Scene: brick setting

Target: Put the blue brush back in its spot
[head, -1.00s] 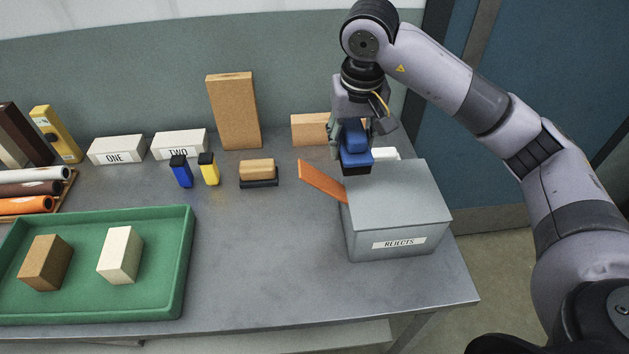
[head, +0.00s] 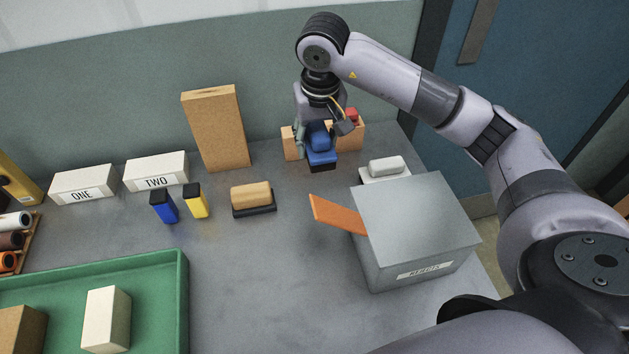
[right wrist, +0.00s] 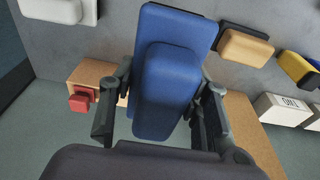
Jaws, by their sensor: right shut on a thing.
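The blue brush (head: 321,158) has a blue handle and body with a dark underside. My right gripper (head: 320,140) is shut on its handle and holds it in front of the low wooden block (head: 350,137) at the back of the table. Whether its underside touches the table is unclear. In the right wrist view the brush (right wrist: 170,90) fills the middle, between the two fingers. A wooden-handled brush (head: 252,195) and a white brush (head: 386,166) rest on the table to either side. My left gripper is not in view.
A grey REJECTS box (head: 415,230) with an orange flap (head: 338,214) stands in front. A tall cork-coloured block (head: 216,130) stands to the left. A red object (head: 351,115) shows by the wooden block.

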